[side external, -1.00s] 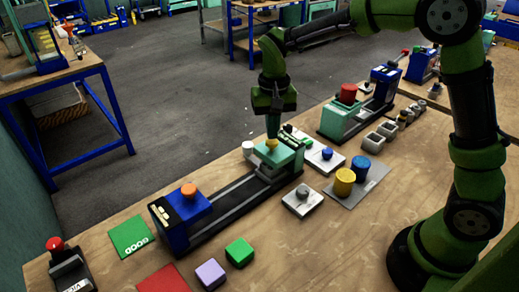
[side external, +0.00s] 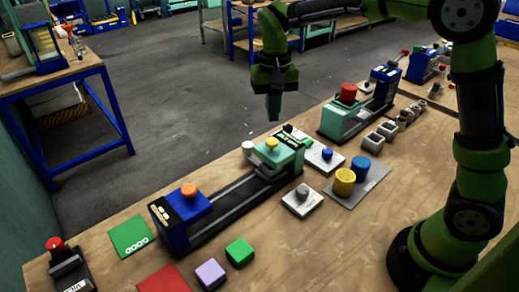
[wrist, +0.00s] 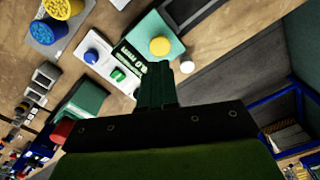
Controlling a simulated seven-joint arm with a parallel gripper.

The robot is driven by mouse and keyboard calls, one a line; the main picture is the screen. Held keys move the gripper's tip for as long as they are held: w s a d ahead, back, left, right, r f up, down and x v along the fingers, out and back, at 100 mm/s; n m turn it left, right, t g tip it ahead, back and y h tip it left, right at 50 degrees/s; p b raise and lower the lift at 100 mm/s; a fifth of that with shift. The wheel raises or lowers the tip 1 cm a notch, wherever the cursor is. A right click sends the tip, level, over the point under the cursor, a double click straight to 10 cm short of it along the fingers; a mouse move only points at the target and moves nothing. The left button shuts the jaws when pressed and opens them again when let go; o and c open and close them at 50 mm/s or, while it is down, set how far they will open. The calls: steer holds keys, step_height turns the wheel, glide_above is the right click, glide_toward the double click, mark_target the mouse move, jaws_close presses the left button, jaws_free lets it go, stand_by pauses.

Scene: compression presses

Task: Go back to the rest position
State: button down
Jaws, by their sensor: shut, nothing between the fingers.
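My gripper (side external: 273,106) is shut and empty. In the side view it hangs in the air above the teal press block (side external: 277,153) with the yellow knob (side external: 271,143), clear of it. In the wrist view the shut fingers (wrist: 157,92) point toward the yellow knob (wrist: 160,46), with a visible gap to it. The press rail (side external: 237,195) runs from the teal block to a blue block with an orange knob (side external: 189,190).
A second press with a red knob (side external: 347,94) stands behind to the right. Yellow (side external: 344,182) and blue (side external: 361,168) cylinders stand on a grey plate. Green (side external: 239,252) and purple (side external: 210,274) blocks lie at the front. Air around my gripper is free.

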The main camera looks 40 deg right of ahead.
steer(key=shift+w+f, duration=0.1)
steer(key=shift+f, duration=0.1)
steer(key=shift+s+a+f+n, duration=0.1)
steer(key=shift+s+f+n, duration=0.3)
steer(key=shift+s, duration=0.15)
steer(key=s+d+r+t+y, duration=0.1)
steer(key=s+r+t, duration=0.2)
steer(key=s, duration=0.6)
steer(key=s+d+r+n+t+y, duration=0.1)
steer(key=s+r+t, duration=0.2)
steer(key=s, duration=0.6)
steer(key=shift+s+d+r+t, duration=0.2)
steer(key=shift+s+t, duration=0.05)
steer(key=shift+t, duration=0.35)
